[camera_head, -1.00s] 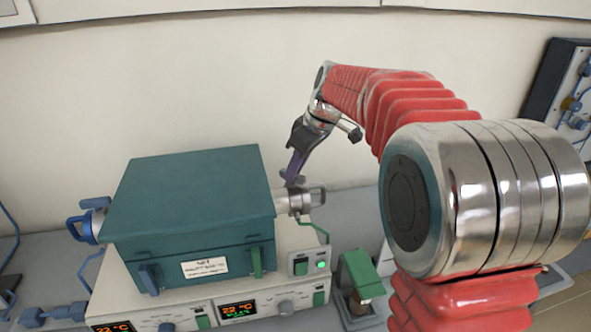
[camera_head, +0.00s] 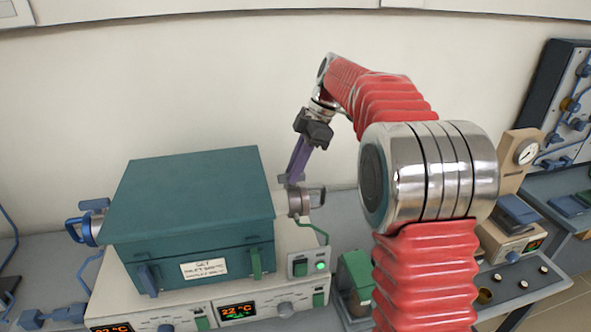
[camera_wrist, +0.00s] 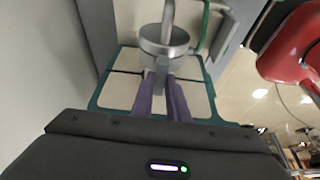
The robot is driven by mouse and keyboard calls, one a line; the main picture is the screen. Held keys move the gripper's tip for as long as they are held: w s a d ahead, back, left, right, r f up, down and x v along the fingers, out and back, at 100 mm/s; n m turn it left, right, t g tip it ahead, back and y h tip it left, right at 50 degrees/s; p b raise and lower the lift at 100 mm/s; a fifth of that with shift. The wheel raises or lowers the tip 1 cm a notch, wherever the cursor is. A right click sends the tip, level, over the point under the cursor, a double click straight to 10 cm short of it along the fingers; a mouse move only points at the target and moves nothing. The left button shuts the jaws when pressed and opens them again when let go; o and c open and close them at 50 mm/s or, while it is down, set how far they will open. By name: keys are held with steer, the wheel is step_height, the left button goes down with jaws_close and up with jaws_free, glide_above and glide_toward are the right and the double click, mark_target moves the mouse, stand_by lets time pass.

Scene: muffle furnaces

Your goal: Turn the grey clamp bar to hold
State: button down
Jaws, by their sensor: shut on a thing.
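The teal furnace (camera_head: 190,190) stands on a pale control base on the bench. A grey metal fitting (camera_head: 300,202) with a looped handle sticks out from its right side. My gripper (camera_head: 291,180) reaches down to this fitting from above, with its purple fingers slanting. In the wrist view, the fingers (camera_wrist: 160,103) are shut on the grey clamp bar (camera_wrist: 160,76), beside the round metal fitting (camera_wrist: 163,42). The fingers hide part of the bar, so its exact angle is hard to tell.
A blue fitting (camera_head: 86,225) is on the furnace's left side. A switch box with a lit green lamp (camera_head: 320,266) and a green-topped device (camera_head: 356,275) stand to the right. The wall is close behind my gripper.

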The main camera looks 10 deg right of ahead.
steer(key=shift+d, duration=0.1)
stand_by(0.4)
steer(key=c, duration=1.7)
jaws_free()
steer(key=shift+v, duration=6.8)
steer(key=shift+w, duration=0.15)
